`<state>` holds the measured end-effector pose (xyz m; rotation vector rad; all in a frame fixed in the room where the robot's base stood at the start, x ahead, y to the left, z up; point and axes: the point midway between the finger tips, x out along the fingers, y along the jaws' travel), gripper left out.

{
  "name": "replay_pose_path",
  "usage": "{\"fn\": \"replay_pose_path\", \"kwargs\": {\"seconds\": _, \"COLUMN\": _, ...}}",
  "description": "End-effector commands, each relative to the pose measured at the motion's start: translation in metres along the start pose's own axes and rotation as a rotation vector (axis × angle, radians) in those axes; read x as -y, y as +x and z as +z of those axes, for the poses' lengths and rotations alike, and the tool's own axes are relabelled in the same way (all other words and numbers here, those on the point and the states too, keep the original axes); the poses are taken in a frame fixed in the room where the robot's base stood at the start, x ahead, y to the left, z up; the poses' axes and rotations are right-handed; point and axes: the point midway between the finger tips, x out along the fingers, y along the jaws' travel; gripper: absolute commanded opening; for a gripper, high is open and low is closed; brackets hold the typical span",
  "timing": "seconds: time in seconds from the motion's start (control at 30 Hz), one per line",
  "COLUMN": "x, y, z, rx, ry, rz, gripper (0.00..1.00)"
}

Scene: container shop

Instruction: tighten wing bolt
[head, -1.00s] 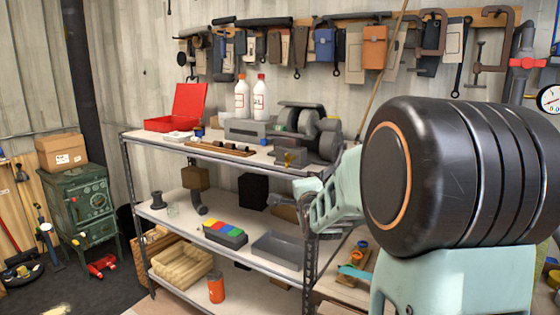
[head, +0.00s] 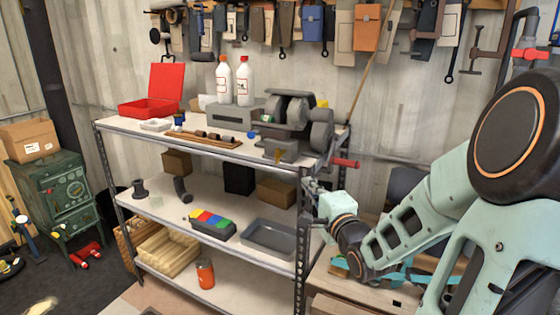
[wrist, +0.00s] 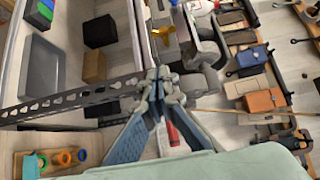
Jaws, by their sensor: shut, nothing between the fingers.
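A small gold winged piece (head: 278,155), which looks like the wing bolt, shows on a grey metal block at the right front of the top shelf. In the head view my gripper (head: 311,189) is beside the shelf's right front post, below the top shelf's level and apart from the gold piece. The bolt's threads are not visible.
The metal shelf (head: 205,148) holds a bench grinder (head: 297,110), two white bottles, a red case (head: 160,95) and a grey tray (head: 268,238). A red handle (head: 345,163) juts out near my gripper. The perforated post (wrist: 75,97) is close to my fingers.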

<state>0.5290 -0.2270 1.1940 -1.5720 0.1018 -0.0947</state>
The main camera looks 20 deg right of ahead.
Motion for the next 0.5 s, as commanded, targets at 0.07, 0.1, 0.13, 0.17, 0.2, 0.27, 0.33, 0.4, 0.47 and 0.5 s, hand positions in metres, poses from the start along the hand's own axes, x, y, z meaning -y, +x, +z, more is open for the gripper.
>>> {"fn": "replay_pose_path", "kwargs": {"seconds": 0.07, "x": 0.001, "y": 0.000, "z": 0.000, "rx": 0.002, "ry": 0.004, "rz": -0.004, "gripper": 0.00}}
{"fn": "replay_pose_path", "kwargs": {"seconds": 0.1, "x": 0.001, "y": 0.002, "z": 0.000, "rx": 0.004, "ry": 0.005, "rz": -0.006, "gripper": 0.00}}
{"fn": "replay_pose_path", "kwargs": {"seconds": 0.13, "x": 0.001, "y": 0.004, "z": 0.001, "rx": 0.005, "ry": 0.005, "rz": -0.006, "gripper": 0.00}}
{"fn": "replay_pose_path", "kwargs": {"seconds": 0.17, "x": 0.001, "y": 0.007, "z": 0.001, "rx": 0.005, "ry": 0.006, "rz": -0.007, "gripper": 0.00}}
{"fn": "replay_pose_path", "kwargs": {"seconds": 0.2, "x": 0.001, "y": 0.013, "z": 0.001, "rx": 0.006, "ry": 0.006, "rz": -0.008, "gripper": 0.00}}
{"fn": "replay_pose_path", "kwargs": {"seconds": 0.27, "x": 0.000, "y": 0.022, "z": 0.002, "rx": 0.007, "ry": 0.006, "rz": -0.007, "gripper": 0.00}}
{"fn": "replay_pose_path", "kwargs": {"seconds": 0.33, "x": 0.000, "y": 0.036, "z": 0.002, "rx": 0.007, "ry": 0.007, "rz": -0.008, "gripper": 0.00}}
{"fn": "replay_pose_path", "kwargs": {"seconds": 0.4, "x": 0.000, "y": 0.052, "z": 0.002, "rx": 0.007, "ry": 0.008, "rz": -0.007, "gripper": 0.00}}
{"fn": "replay_pose_path", "kwargs": {"seconds": 0.47, "x": 0.001, "y": 0.065, "z": 0.002, "rx": 0.006, "ry": 0.008, "rz": -0.007, "gripper": 0.00}}
{"fn": "replay_pose_path", "kwargs": {"seconds": 0.5, "x": 0.001, "y": 0.073, "z": 0.002, "rx": 0.006, "ry": 0.007, "rz": -0.007, "gripper": 0.00}}
